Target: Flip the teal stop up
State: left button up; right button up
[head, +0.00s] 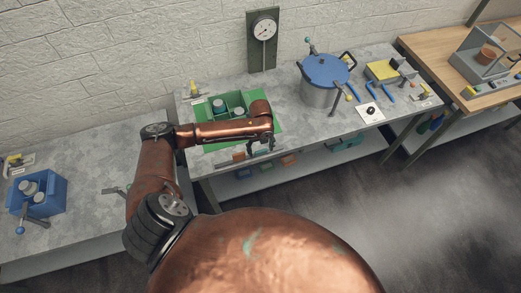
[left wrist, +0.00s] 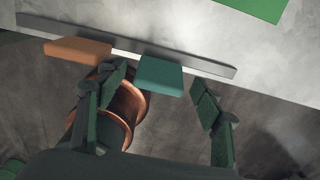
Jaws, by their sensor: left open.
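The teal stop (left wrist: 160,76) is a flat block on a grey rail (left wrist: 205,66) along the table's front edge. In the left wrist view it projects from the rail toward my gripper. An orange stop (left wrist: 78,50) sits to its left on the same rail, and an orange block also shows at the table edge in the head view (head: 239,155). My left gripper (left wrist: 160,86) is open, its fingers on either side of the teal stop's near end. Contact cannot be told. In the head view the left gripper (head: 262,146) is at the table's front edge and the teal stop is not clear. My right gripper is not in view.
On the table (head: 330,125) are a green mat (head: 278,128) with a green bin, a blue-lidded pot (head: 324,72) and a white card (head: 370,112). A gauge (head: 264,30) stands behind. Several bins are on the shelf below. A blue crate (head: 57,190) is at left.

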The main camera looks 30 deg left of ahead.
pick_arm(q)
jog(key=shift+f, duration=0.55)
